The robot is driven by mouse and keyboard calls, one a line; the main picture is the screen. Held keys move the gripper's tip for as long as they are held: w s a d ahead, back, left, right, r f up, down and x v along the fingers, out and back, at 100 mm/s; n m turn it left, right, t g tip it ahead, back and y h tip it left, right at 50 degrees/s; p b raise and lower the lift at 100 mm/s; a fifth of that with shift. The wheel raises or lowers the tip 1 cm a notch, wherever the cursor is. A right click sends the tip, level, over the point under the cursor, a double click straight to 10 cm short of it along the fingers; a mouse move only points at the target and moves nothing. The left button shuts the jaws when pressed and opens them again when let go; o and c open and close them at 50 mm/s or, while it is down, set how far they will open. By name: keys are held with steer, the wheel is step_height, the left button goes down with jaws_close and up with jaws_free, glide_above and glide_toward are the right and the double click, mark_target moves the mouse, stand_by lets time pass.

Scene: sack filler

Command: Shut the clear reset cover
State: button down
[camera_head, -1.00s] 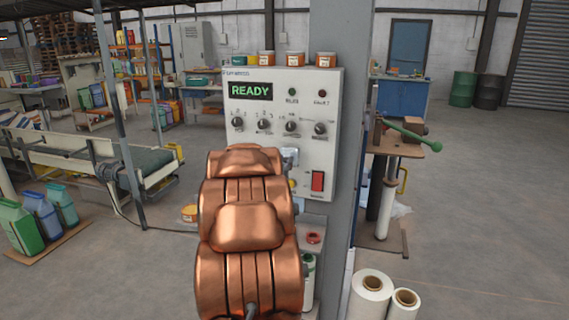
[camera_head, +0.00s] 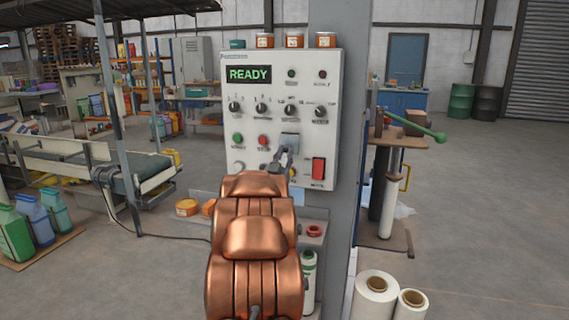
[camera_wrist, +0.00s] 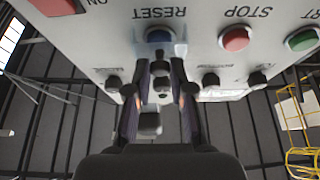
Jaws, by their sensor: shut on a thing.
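The clear reset cover (camera_head: 290,140) is a pale, see-through square on the white control panel, right of the red stop button. In the wrist view the blue reset button (camera_wrist: 159,36) shows under the upside-down RESET label. My gripper (camera_head: 279,160) is at the lower edge of the cover. In the wrist view my gripper (camera_wrist: 160,72) has its fingertips close together just below the button. It is shut on the cover's edge, though the clear part there is hard to make out. The cover's exact angle cannot be told.
Orange tubs stand on top of the panel.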

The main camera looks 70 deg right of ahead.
steer(key=shift+d+f+h+b, duration=0.25)
steer(key=shift+h+b, duration=0.35)
steer(key=shift+b, duration=0.2)
steer(key=c, duration=1)
jaws_free()
steer(key=shift+c, duration=0.2)
steer(key=shift+f, duration=0.1)
steer(key=v, duration=1.2)
